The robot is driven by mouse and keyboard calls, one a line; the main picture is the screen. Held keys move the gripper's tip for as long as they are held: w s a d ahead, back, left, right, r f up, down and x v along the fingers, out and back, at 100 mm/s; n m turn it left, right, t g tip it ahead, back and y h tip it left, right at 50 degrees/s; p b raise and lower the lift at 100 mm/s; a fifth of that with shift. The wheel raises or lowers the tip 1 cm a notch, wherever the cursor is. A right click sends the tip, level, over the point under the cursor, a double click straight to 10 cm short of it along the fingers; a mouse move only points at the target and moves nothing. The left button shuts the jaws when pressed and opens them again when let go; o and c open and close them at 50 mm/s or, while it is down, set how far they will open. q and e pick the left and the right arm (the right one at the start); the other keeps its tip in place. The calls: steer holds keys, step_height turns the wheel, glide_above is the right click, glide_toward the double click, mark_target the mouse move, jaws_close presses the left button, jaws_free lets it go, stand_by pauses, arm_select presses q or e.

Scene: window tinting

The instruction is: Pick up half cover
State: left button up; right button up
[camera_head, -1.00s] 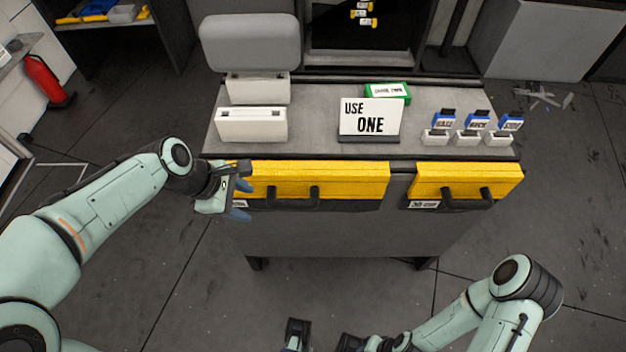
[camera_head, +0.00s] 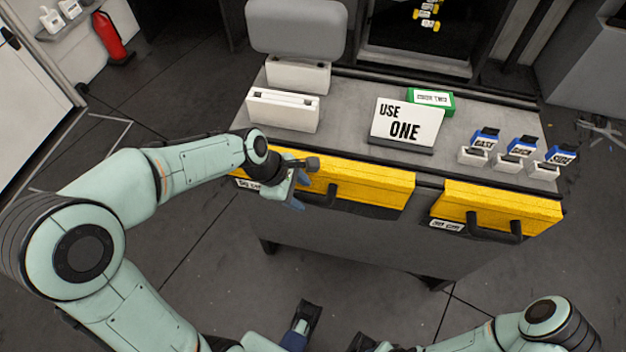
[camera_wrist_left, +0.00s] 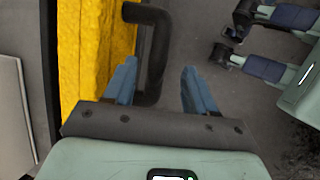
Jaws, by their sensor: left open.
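Two yellow panels with black handles and small labels are on the counter's front: a wide one (camera_head: 375,188) at left and a shorter one (camera_head: 500,203) at right. No legible label shows which is the half cover. My left gripper (camera_head: 299,189) is open at the wide panel's handle (camera_head: 333,199). In the left wrist view, the blue fingers (camera_wrist_left: 160,88) stand apart, with the black handle (camera_wrist_left: 154,50) seen between them, nearer the left finger. Contact cannot be told. My right gripper (camera_head: 332,330) is low in front of the counter, its fingers apart and empty.
A red extinguisher (camera_head: 109,36) stands at the back left. The floor before the counter is clear.

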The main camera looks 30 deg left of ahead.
mark_target(306, 196)
arm_select(q)
steer(key=b+x, duration=0.1)
steer(key=x, duration=0.4)
steer(key=shift+w+f, duration=0.15)
jaws_close()
